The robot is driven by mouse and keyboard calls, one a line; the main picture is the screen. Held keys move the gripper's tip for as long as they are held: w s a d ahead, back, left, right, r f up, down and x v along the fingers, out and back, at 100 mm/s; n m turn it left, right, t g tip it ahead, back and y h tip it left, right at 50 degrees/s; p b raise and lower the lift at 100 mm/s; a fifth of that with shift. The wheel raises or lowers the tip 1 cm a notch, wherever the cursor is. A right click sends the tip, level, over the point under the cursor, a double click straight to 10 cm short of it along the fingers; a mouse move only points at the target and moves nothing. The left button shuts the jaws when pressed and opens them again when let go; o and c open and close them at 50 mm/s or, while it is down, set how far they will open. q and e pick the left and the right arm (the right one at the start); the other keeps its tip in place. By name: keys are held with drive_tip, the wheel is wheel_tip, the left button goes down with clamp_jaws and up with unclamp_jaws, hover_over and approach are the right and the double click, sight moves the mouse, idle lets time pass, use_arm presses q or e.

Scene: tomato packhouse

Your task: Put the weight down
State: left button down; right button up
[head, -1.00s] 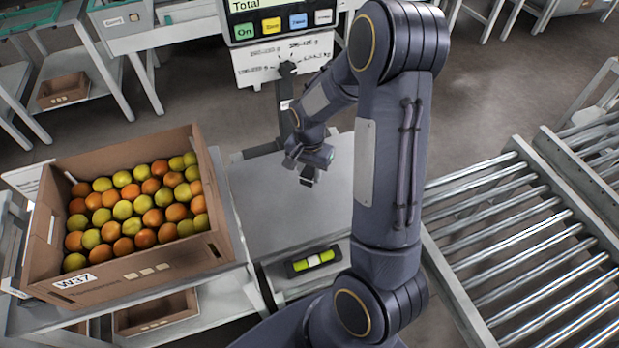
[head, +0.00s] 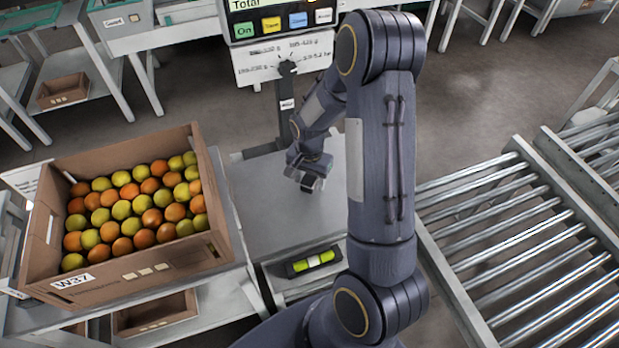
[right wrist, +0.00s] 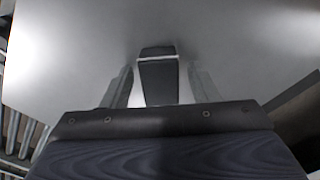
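The weight (right wrist: 158,82) is a small dark block with a pale line across it, in the right wrist view. It appears to stand on the grey scale plate (head: 265,200), with a dark shadow at its far end. My right gripper (right wrist: 160,84) has one finger on each side of the weight, with a narrow gap showing on both sides, so it looks open around it. In the head view my right gripper (head: 308,184) is low over the plate, and the weight is hard to make out there. My left gripper is not in view.
A cardboard crate (head: 165,275) of orange and yellow-green tomatoes stands left of the plate. A level with a yellow-green vial (head: 314,261) is at the plate's front. The scale display (head: 280,22) stands behind. A roller conveyor (head: 500,240) is at right.

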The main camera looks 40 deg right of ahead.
sight(309, 178)
drive_tip(key=shift+r+p, duration=0.35)
wheel_tip(309, 178, up, 11)
drive_tip(key=s+a+r+n+t+y, duration=0.2)
drive_tip(key=s+a+r+n, duration=0.3)
drive_tip(key=s, duration=0.4)
drive_tip(key=s+a+r+n+t+y, duration=0.1)
drive_tip(key=s+a+r+n+t, duration=0.2)
drive_tip(key=s+a+r+n, duration=0.3)
drive_tip(key=s+a+r, duration=0.1)
drive_tip(key=s+a, duration=0.2)
drive_tip(key=shift+t+y+p, duration=0.3)
drive_tip(key=shift+y+p, duration=0.1)
drive_tip(key=shift+a, duration=0.1)
wheel_tip(309, 178, up, 4)
drive_tip(key=p, duration=0.4)
